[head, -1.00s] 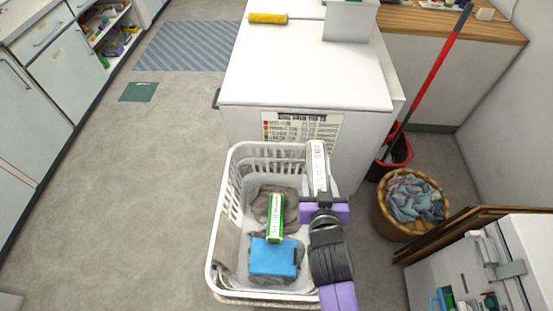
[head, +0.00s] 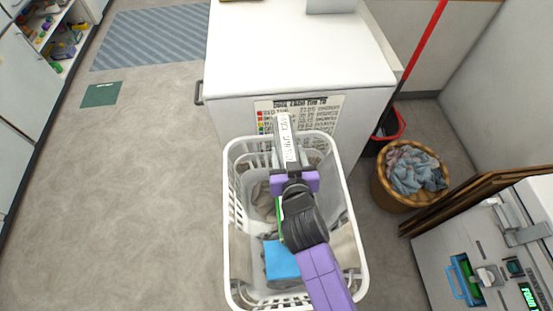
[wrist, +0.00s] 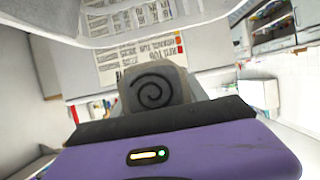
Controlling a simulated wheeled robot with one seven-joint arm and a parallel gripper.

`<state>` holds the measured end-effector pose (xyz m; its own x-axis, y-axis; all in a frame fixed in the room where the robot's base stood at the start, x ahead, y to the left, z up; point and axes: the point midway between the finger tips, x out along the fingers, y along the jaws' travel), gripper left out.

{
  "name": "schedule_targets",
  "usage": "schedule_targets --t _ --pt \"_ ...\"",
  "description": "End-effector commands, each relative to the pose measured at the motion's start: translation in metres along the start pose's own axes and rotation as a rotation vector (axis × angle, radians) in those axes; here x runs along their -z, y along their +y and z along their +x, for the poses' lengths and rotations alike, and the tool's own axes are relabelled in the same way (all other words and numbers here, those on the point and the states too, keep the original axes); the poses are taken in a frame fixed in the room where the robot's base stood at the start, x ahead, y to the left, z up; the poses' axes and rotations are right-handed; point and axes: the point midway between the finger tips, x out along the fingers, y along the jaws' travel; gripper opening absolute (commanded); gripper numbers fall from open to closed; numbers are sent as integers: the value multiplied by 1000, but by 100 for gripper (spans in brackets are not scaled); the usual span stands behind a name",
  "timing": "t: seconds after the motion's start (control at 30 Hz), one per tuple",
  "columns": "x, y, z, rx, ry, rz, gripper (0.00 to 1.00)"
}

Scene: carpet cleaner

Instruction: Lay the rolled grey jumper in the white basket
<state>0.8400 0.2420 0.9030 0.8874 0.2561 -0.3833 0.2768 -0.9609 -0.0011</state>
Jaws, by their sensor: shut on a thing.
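The white basket (head: 229,210) stands on the floor in front of the white cabinet, open side up, with grey-brown cloth (head: 263,200) and other things inside. My gripper (head: 293,184) is over the middle of the basket in the head view and covers part of its contents. In the wrist view, the rolled grey jumper (wrist: 155,88) shows its spiral end just beyond my purple gripper (wrist: 155,118), which is shut on it. The jumper is hidden under my arm in the head view. I cannot tell its height above the basket's contents.
Inside the basket are a blue item (head: 281,258) and a green-edged item (head: 281,225), mostly hidden. A white cabinet (head: 300,60) stands right behind. A wicker basket of cloths (head: 412,172) and a red-rimmed bucket (head: 386,132) are to the right.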

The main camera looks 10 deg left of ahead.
Motion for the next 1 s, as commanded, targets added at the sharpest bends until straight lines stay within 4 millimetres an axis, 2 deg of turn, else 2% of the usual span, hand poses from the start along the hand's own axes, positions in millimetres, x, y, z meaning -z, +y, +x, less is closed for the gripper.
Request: schedule_targets --t 0.07,0.27,0.87,1.0 --pt "-16 0 7 0 1 0 5" --pt "-34 0 14 0 1 0 5" --pt "-36 1 15 -2 3 0 5" --pt "-47 0 19 -1 2 0 5"
